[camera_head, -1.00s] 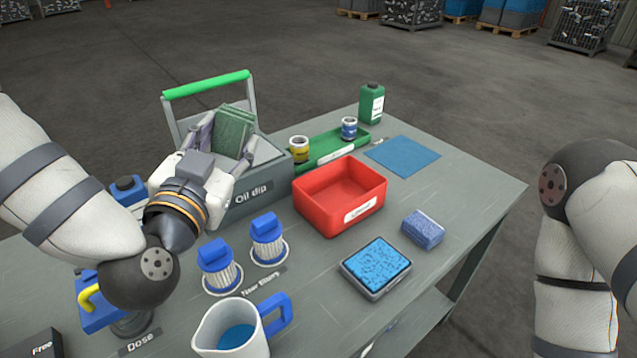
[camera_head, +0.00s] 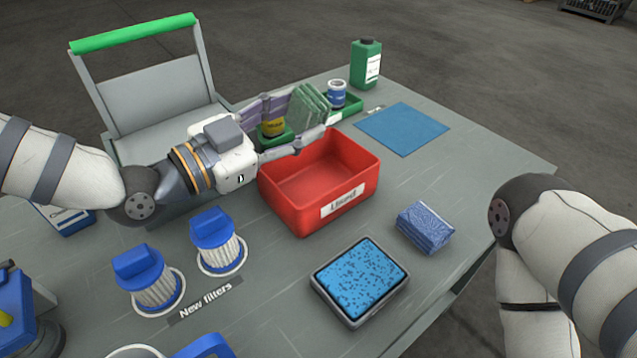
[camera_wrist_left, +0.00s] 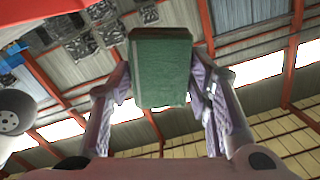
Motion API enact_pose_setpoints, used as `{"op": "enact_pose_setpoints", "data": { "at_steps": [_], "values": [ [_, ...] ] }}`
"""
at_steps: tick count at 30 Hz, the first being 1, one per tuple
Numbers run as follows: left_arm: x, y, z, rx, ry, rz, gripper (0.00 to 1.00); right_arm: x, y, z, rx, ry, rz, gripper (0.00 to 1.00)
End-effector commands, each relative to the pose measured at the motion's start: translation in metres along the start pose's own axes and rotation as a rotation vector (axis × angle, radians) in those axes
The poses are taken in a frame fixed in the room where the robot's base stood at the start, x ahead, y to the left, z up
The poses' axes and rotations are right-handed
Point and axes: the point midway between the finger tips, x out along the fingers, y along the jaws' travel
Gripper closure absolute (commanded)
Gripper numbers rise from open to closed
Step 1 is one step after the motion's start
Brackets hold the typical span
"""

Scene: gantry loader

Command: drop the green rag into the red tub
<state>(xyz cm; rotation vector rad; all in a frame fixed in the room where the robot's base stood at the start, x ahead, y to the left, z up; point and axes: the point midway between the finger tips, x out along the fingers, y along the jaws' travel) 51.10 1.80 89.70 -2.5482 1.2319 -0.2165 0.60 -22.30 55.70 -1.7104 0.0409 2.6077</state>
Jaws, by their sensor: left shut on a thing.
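The green rag (camera_head: 309,106) is a folded pad held between the fingers of my left gripper (camera_head: 300,122). It also shows in the left wrist view (camera_wrist_left: 161,68), upright between the two fingers. The red tub (camera_head: 290,213) stands on the table with a white label on its front. It looks empty inside. The left gripper and the rag are over or just behind the tub's back rim; the exact height is hard to tell. My right gripper is not in view; only the right arm shows.
The Oil dip bin (camera_head: 150,97) with a green handle stands at the left. A green bottle (camera_head: 365,63) stands behind.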

Motion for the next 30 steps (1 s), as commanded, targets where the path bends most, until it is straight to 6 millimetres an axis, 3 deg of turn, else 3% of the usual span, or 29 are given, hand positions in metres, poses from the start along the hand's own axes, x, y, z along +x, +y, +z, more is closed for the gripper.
{"op": "enact_pose_setpoints", "data": {
  "at_steps": [1,3,11,12,15,24,30],
  "values": [
    [0.000,0.005,0.016,-0.010,-0.006,0.002,0.77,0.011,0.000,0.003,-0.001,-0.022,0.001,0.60],
    [0.000,0.008,0.022,-0.007,-0.005,0.001,0.77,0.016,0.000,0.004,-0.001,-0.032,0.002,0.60],
    [0.000,0.007,0.020,0.000,0.000,-0.001,0.77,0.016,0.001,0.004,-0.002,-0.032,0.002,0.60],
    [0.000,0.007,0.020,0.000,0.000,-0.001,0.50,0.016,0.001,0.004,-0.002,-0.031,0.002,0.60],
    [0.000,0.007,0.020,0.000,0.000,-0.001,0.31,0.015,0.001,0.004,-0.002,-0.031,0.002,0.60],
    [-0.003,0.007,0.021,0.000,-0.001,-0.001,0.31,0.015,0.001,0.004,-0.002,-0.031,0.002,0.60],
    [-0.041,0.006,0.021,-0.002,-0.002,-0.005,0.31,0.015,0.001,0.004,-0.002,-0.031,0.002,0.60]
  ]
}}
